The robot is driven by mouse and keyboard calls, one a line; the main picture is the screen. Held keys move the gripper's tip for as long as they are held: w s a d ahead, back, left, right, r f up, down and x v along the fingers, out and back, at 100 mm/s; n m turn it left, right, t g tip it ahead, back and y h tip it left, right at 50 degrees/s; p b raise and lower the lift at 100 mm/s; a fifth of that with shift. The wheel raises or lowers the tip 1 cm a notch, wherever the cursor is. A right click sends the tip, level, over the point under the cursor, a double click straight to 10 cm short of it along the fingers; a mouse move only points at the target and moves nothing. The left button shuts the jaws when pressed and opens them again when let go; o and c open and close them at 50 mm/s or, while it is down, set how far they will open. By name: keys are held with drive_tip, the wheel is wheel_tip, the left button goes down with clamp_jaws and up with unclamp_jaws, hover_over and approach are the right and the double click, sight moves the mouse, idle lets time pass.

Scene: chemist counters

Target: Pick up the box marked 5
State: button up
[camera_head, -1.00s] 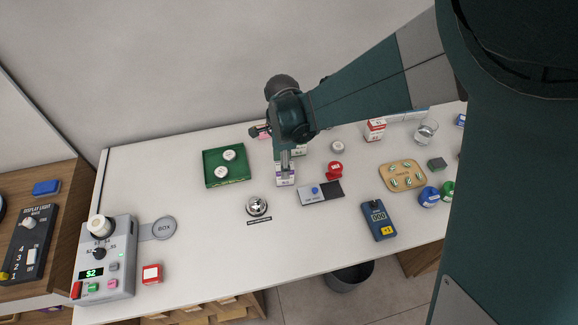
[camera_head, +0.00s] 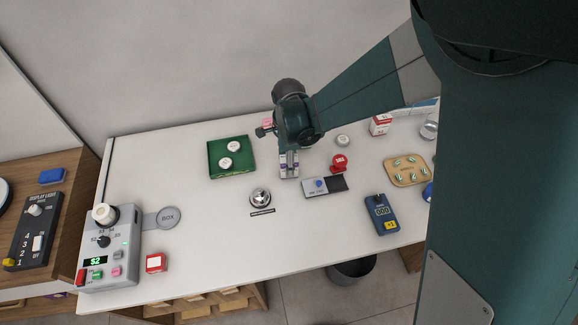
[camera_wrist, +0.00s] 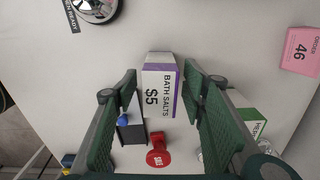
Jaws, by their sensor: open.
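The box marked $5, labelled "BATH SALTS" (camera_wrist: 160,92), is white with a purple stripe and stands on the white counter. In the wrist view my gripper (camera_wrist: 160,76) is open, with one green finger on each side of the box and gaps between. In the head view my gripper (camera_head: 289,157) is over the box (camera_head: 289,172), which is partly hidden by it.
A red stamp (camera_head: 339,162) and a small panel with a blue knob (camera_head: 325,186) are close to the right. A bell (camera_head: 260,198) is in front, and a green tray (camera_head: 215,165) to the left.

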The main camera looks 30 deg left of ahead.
drive_tip(key=shift+f, duration=1.95)
drive_tip(key=shift+d, duration=0.1)
drive_tip(key=c, duration=1)
